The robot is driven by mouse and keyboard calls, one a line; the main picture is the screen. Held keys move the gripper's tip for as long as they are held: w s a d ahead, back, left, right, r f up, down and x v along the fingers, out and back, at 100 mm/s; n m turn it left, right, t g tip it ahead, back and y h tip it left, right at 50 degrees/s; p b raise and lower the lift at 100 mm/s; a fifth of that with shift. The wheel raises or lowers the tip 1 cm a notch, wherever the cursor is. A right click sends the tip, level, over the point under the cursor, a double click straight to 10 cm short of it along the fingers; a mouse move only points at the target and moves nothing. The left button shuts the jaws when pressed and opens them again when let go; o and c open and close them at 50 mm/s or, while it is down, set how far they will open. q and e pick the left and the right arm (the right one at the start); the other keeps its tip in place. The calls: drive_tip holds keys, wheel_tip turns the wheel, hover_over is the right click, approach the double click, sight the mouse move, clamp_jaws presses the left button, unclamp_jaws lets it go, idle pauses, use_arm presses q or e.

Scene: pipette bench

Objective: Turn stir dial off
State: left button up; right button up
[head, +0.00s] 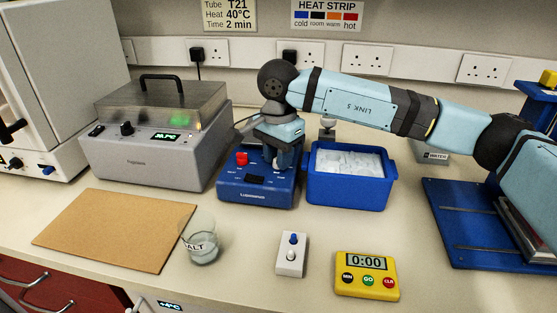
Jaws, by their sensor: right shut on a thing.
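A blue stirrer unit (257,194) stands at the middle of the bench. Its front panel has a red knob (241,158) on the left, a dark display and a pale dial (279,164) on the right. My right gripper (280,160) reaches down from above and is shut on the pale dial. The fingers hide part of the dial, so its pointer setting cannot be read. My arm covers much of the stirrer's top. My left gripper is not in view.
A blue tub of ice (347,188) stands close on the right, and a grey lidded bath (155,160) on the left. In front are a brown board (115,228), a glass beaker (201,246), a small switch box (290,262) and a yellow timer (367,276).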

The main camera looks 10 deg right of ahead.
drive_tip(key=n+b, duration=0.1)
drive_tip(key=n, duration=0.5)
drive_tip(key=shift+b, duration=0.3)
idle(0.4)
drive_tip(key=o, duration=0.9)
wheel_tip(320, 180, up, 14)
drive_tip(key=shift+f+p, duration=0.1)
drive_tip(key=shift+p, duration=0.95)
